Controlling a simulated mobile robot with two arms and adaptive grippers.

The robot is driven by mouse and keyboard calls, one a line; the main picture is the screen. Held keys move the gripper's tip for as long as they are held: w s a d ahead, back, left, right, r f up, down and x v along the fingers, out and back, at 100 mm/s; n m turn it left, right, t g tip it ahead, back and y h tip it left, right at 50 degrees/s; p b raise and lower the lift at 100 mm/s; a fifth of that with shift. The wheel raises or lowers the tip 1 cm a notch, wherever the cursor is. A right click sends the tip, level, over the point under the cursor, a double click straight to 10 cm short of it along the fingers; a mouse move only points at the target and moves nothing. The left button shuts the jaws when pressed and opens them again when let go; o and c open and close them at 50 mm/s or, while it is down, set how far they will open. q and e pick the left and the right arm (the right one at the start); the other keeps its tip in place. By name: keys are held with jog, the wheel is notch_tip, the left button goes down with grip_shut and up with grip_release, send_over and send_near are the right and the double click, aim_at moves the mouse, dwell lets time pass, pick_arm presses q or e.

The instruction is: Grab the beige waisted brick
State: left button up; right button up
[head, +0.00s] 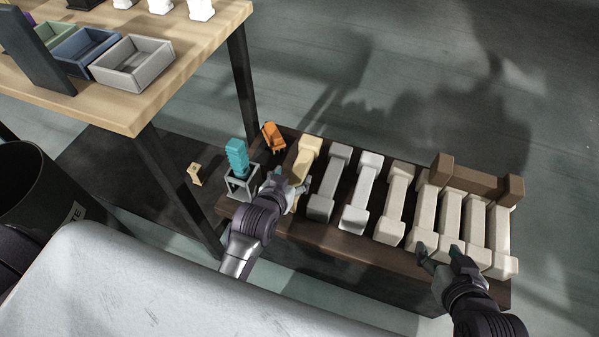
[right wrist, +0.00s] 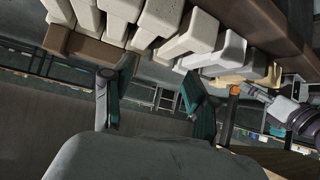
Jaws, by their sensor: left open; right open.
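The beige waisted brick (head: 305,158) is the yellowish-tan one at the left end of a row of dumbbell-shaped bricks on the dark kiln car. Its near end is partly hidden by my left gripper (head: 289,182), which is open with its fingers at that end; I cannot tell whether they touch it. A yellowish brick end (right wrist: 262,76) also shows in the right wrist view, near my left gripper. My right gripper (head: 438,258) is open and empty at the near ends of the pale bricks on the right; its two fingers (right wrist: 155,85) stand apart in the right wrist view.
A grey waisted brick (head: 329,182) lies just right of the beige one, then a white one (head: 361,190) and several cream ones. A brown brick (head: 475,180) lies crosswise behind. A teal piece in a grey holder (head: 241,184) and an orange piece (head: 272,137) stand left.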

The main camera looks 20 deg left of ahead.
aim_at(299, 169)
pick_arm(q)
jog(key=b+x, duration=0.2)
jog(key=x, duration=0.2)
jog(key=shift+w+d+f, duration=0.1)
jog(key=shift+w+f, duration=0.2)
jog(key=shift+w, duration=0.15)
grip_shut()
jog(key=shift+r, duration=0.1)
pick_arm(e)
jog(key=w+a+r+t+y, duration=0.2)
jog(key=w+r+t, duration=0.3)
jog(key=r, duration=0.4)
jog(key=shift+w+a+t, duration=0.15)
jog(key=shift+a+t, duration=0.25)
jog(key=shift+t, duration=0.5)
